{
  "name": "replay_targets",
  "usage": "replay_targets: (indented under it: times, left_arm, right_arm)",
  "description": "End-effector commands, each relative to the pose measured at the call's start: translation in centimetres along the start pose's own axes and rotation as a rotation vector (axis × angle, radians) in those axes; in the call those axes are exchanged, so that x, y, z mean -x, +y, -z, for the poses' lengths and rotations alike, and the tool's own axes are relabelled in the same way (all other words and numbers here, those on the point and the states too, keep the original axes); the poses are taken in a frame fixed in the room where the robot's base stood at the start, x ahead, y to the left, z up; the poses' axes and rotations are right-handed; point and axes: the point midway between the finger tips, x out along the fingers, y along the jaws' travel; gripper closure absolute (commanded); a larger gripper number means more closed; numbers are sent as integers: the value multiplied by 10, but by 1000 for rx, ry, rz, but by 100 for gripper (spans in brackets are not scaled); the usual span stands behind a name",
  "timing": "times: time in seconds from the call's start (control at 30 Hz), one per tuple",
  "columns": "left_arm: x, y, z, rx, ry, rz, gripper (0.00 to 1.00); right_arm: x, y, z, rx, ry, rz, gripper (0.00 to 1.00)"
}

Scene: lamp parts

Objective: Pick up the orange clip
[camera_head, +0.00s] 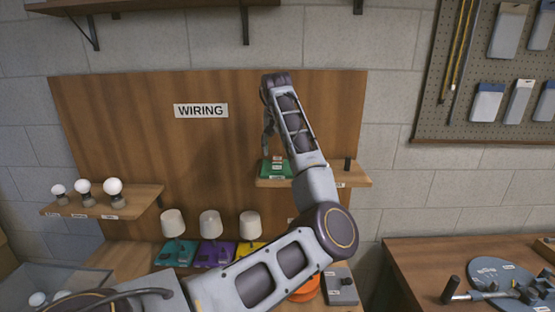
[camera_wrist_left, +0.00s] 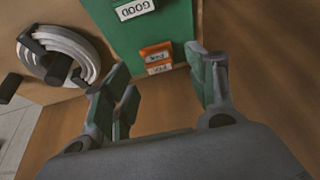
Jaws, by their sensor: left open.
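The orange clip (camera_wrist_left: 155,52) shows in the left wrist view, lying on or against a green board (camera_wrist_left: 110,22) with a white label reading GOOD. The clip bears a small label. In the head view a small orange-red patch (camera_head: 277,158) shows above the green piece (camera_head: 276,171) on the right wooden shelf. My left gripper (camera_head: 268,128) is above that shelf, partly hidden by my own arm. In the wrist view its fingers (camera_wrist_left: 158,80) are open and apart, with the clip beyond the gap between them. Nothing is held. My right gripper is not in view.
A white cable coil (camera_wrist_left: 62,55) hangs on a dark holder left of the green board. The brown WIRING panel (camera_head: 110,130) stands behind. Several lamps (camera_head: 210,225) stand below. Bulbs (camera_head: 83,187) sit on the left shelf (camera_head: 140,200). A dark post (camera_head: 347,164) stands on the right shelf.

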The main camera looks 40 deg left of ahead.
Motion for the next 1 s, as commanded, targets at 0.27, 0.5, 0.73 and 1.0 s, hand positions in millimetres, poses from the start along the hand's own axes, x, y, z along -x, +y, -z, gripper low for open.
replay_targets:
  times: [0.27, 0.5, 0.73, 1.0]
  left_arm:
    - [-27, 2, 0, -1, -1, 1, 43]
    - [-37, 2, 0, 0, 0, 0, 43]
    - [-38, 1, -1, -1, 0, 0, 43]
    - [-37, 1, -1, 0, 0, 0, 57]
  right_arm:
    - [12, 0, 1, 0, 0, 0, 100]
    - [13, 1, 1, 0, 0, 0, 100]
    - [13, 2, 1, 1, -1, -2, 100]
    - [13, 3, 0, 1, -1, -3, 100]
